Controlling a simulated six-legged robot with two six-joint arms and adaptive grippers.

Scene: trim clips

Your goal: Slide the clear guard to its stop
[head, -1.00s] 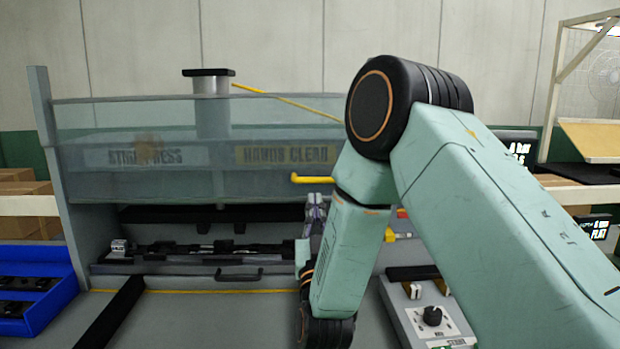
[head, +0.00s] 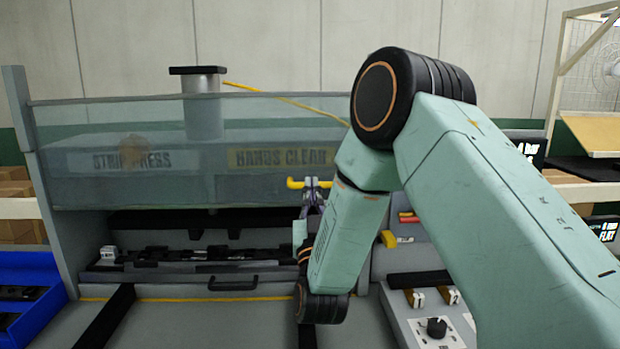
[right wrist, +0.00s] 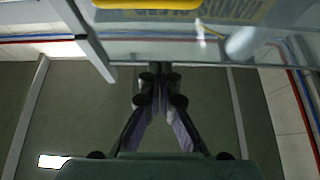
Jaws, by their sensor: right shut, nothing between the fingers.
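The clear guard (head: 130,190) is a see-through panel across the front of the press, above a dark gap in which the strip fixture shows. A yellow handle (head: 294,183) sticks out near its lower right. My right gripper (head: 313,183) is shut and empty, with its fingers pointing up at the handle in the head view; I cannot tell whether they touch it. In the right wrist view the shut fingertips (right wrist: 155,70) are close to the guard's edge, and the yellow handle (right wrist: 150,4) is at the top of the picture. My left gripper is not in view.
A black fixture (head: 200,253) with a strip lies under the guard, behind a drawer-like front with a black pull (head: 233,284). A blue bin (head: 40,318) stands at left. A control box with a knob (head: 437,327) is at right.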

